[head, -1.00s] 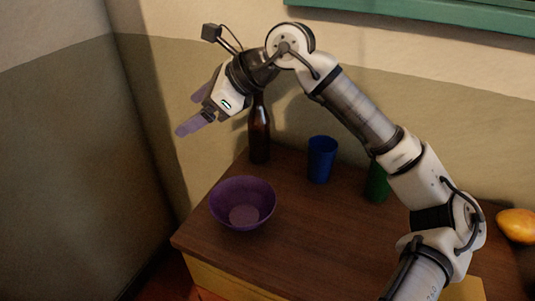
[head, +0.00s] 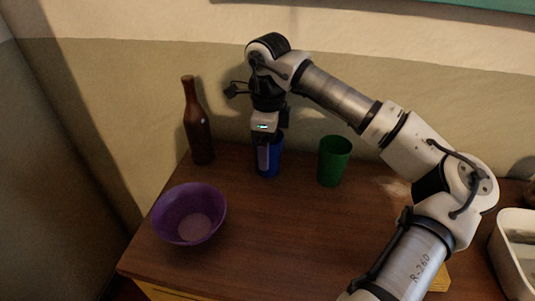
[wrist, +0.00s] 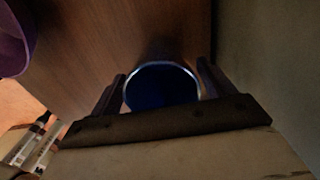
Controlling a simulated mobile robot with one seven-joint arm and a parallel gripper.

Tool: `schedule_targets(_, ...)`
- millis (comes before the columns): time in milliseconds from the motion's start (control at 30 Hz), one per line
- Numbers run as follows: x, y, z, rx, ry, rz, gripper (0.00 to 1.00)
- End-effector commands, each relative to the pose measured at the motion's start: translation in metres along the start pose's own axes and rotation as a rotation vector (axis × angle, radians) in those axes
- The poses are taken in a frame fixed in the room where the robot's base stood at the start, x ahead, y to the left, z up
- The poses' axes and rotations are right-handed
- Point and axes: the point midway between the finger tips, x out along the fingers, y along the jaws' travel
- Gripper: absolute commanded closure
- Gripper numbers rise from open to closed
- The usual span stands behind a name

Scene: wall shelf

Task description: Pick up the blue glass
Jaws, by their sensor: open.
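The blue glass (head: 274,160) stands upright on the wooden top near the back wall, partly hidden behind my gripper in the head view. In the wrist view I look down into the round mouth of the blue glass (wrist: 162,88). My gripper (head: 268,158) points down at the glass. In the wrist view my gripper (wrist: 160,90) is open, with one finger on each side of the glass's rim. I cannot tell whether either finger touches the glass.
A brown bottle (head: 197,125) stands left of the glass and a green cup (head: 333,162) stands to its right. A purple bowl (head: 189,213) is at the front left of the wooden top (head: 270,235). A white container (head: 508,255) is at the far right. The middle front is clear.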

Motion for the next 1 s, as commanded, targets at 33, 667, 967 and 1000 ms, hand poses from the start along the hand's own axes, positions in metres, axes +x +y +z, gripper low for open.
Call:
schedule_targets(33,0.006,-0.001,0.001,-0.001,-0.002,0.005,0.19)
schedule_targets(667,0.028,-0.001,0.001,-0.001,-0.002,0.0,0.45)
schedule_targets(967,0.027,-0.001,0.001,-0.001,-0.002,-0.001,0.67)
schedule_targets(1000,0.027,-0.001,0.001,-0.001,-0.002,-0.001,0.67)
